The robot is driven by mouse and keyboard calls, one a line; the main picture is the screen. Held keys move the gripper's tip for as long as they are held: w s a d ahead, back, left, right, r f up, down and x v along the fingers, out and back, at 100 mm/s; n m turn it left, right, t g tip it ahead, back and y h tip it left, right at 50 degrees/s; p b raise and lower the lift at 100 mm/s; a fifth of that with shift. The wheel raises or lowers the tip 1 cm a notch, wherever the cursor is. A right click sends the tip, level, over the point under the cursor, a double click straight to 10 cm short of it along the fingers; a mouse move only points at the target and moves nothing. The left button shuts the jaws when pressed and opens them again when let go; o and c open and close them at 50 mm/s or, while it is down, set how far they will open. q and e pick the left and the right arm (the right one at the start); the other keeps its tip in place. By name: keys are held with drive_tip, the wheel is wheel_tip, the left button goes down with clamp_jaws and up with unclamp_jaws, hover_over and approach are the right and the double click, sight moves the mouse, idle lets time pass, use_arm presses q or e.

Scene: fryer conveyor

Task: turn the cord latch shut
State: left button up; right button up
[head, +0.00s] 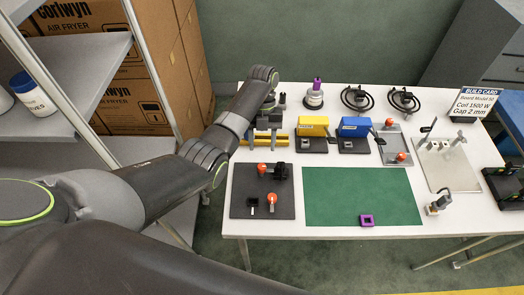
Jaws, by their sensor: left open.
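My left gripper (267,142) hangs over the back left of the white table, fingers pointing down and apart, with nothing seen between them. It is just behind a dark board (247,205) that carries black blocks and two orange knobs, one at the back (262,169) and one nearer the front (272,199). Two more orange knobs, a back one (389,122) and a front one (402,157), are on a grey plate (393,140) further right. I cannot tell which of these is the cord latch or how it is turned. My right gripper is not in view.
A yellow bar (280,140) lies by the gripper, beside yellow (313,126) and blue (353,127) blocks. Coiled black cords (357,98) lie behind. A purple frame (366,220) sits on the largely clear green mat (340,195). A build card (472,104) stands at right.

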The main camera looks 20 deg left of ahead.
use_arm(q)
drive_tip(key=p+v, duration=0.4)
drive_tip(key=v, duration=0.6)
drive_tip(key=shift+f, duration=0.15)
